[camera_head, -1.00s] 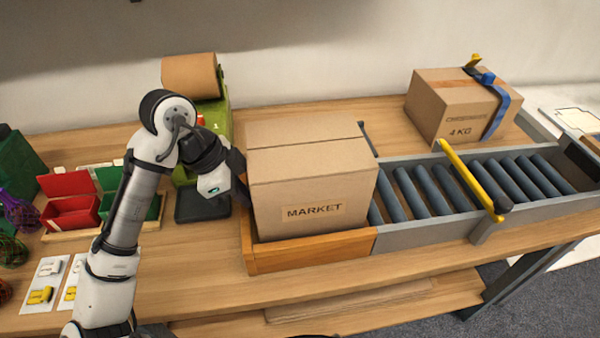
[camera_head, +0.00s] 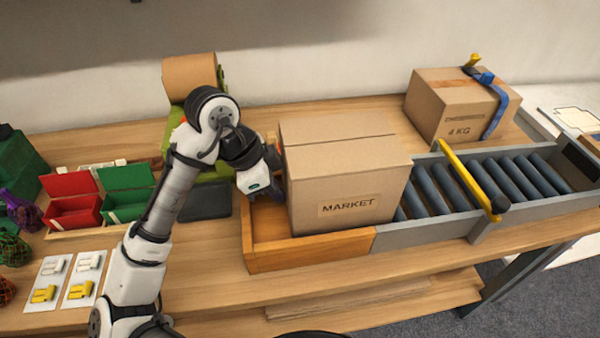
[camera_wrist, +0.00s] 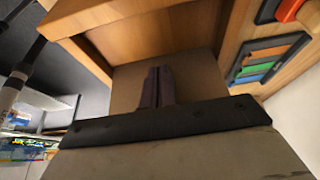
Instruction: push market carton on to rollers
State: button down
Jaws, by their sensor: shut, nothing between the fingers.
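The market carton (camera_head: 345,185), a closed brown box with MARKET on its front, stands upright at the right of the wooden tray (camera_head: 310,252). Its right side overlaps the start of the grey roller track (camera_head: 427,192). My gripper (camera_head: 278,183) is at the carton's left side, close against it; contact is partly hidden in the head view. In the wrist view my gripper's fingers (camera_wrist: 157,88) are together and empty, pointing at a brown cardboard face (camera_wrist: 190,70).
A yellow bar (camera_head: 468,178) crosses the rollers. A strapped 4 KG carton (camera_head: 450,105) stands behind the track. Red (camera_head: 72,205) and green (camera_head: 128,195) bins and cards with yellow and white pieces are at the left. The tray's left end is bare.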

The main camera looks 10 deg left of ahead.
aim_at(361, 118)
jog(key=shift+w+d+p, duration=0.5)
jog(key=shift+w+d, duration=0.25)
jog(key=shift+d, duration=1.85)
jog(key=shift+w+d+p, duration=0.45)
jog(key=shift+w+d, duration=0.35)
jog(key=shift+d, duration=1.85)
jog(key=shift+w+d+p, duration=0.5)
jog(key=shift+w+d, duration=0.25)
jog(key=shift+d, duration=1.85)
notch_tip(361, 118, up, 16)
jog(key=a+p, duration=0.1)
jog(key=p, duration=0.7)
jog(key=shift+s+a, duration=0.25)
